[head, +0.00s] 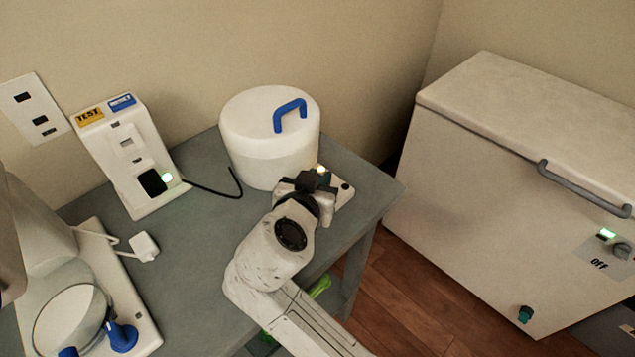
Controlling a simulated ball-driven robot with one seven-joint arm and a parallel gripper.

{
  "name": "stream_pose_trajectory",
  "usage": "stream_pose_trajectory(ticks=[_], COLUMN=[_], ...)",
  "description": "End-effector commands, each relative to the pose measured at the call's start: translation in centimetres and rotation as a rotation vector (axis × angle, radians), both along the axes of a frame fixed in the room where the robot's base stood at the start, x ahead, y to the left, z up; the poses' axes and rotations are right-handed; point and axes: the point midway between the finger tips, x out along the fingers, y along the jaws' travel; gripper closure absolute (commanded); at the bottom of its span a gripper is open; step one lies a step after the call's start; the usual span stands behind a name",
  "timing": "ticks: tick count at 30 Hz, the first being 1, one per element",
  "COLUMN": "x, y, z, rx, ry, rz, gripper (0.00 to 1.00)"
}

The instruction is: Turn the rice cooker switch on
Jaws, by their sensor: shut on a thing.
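The rice cooker (268,135) is a white round pot with a blue lid handle (290,114), standing on the grey table near its far right corner. Its base panel (344,192) sticks out at the front right, and a small warm light (320,169) glows there. My gripper (322,178) is at this front panel, right against the cooker's lower front. The fingertips are mostly hidden behind my wrist, and so is the switch. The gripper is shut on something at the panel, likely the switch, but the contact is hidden.
A white outlet box (128,150) with TEST and RESET buttons and a green light holds a black plug. A loose white plug (144,246) and a white appliance (75,315) are at left. A chest freezer (500,190) marked OFF stands right, beyond a floor gap.

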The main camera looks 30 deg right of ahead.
Motion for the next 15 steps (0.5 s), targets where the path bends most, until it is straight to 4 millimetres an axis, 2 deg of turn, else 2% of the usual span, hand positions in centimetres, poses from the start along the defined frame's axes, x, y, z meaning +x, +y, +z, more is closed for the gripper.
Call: stream_pose_trajectory(ticks=[14, 15], x=[-0.01, -0.01], y=[0.05, 0.05], z=[-0.18, -0.18], rx=[0.001, 0.001], ry=[0.004, 0.004], rz=[-0.013, -0.013], gripper=[1.00, 0.78])
